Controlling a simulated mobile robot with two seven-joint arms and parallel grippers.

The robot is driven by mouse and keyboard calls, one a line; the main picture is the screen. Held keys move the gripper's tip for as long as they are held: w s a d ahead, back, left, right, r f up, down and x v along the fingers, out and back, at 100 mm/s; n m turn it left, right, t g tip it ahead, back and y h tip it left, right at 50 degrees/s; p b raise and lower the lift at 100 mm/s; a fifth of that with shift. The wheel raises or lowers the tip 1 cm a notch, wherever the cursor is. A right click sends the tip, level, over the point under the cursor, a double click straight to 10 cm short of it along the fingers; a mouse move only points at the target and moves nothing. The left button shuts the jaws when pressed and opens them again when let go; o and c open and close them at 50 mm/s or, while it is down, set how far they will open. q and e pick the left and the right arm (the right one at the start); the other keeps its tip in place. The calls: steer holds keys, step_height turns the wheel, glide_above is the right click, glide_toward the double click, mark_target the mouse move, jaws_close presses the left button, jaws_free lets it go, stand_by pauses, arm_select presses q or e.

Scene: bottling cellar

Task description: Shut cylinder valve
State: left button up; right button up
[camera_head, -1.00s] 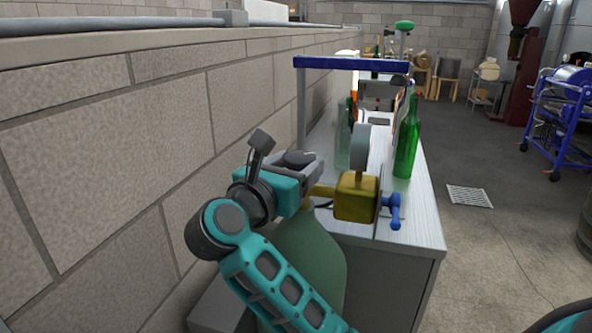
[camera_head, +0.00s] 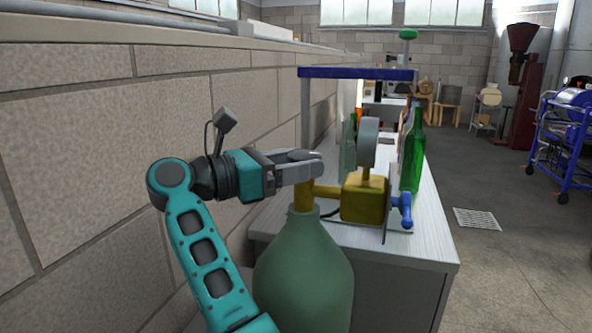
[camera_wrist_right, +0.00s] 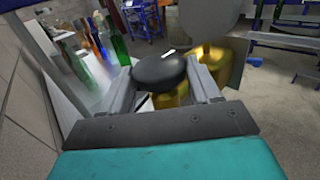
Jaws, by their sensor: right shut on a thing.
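A green gas cylinder (camera_head: 304,270) stands upright by the bench end, with a brass valve (camera_head: 304,196) on its neck. The valve's black handwheel (camera_wrist_right: 160,71) has a white mark on top and shows between my fingers in the right wrist view. My right gripper (camera_head: 306,165) reaches in level from the left at the top of the valve and is shut on the handwheel, one finger on either side in the wrist view (camera_wrist_right: 173,90). In the head view the fingers mostly hide the wheel. My left gripper is not in view.
A brass regulator block (camera_head: 364,197) with a round gauge (camera_head: 368,142) and a blue lever (camera_head: 403,208) sits close right of the valve. Green bottles (camera_head: 412,155) stand on the bench (camera_head: 425,245) beyond. A block wall (camera_head: 80,190) runs close on the left.

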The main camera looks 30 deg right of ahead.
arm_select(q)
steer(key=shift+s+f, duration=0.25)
arm_select(e)
steer(key=o, duration=1)
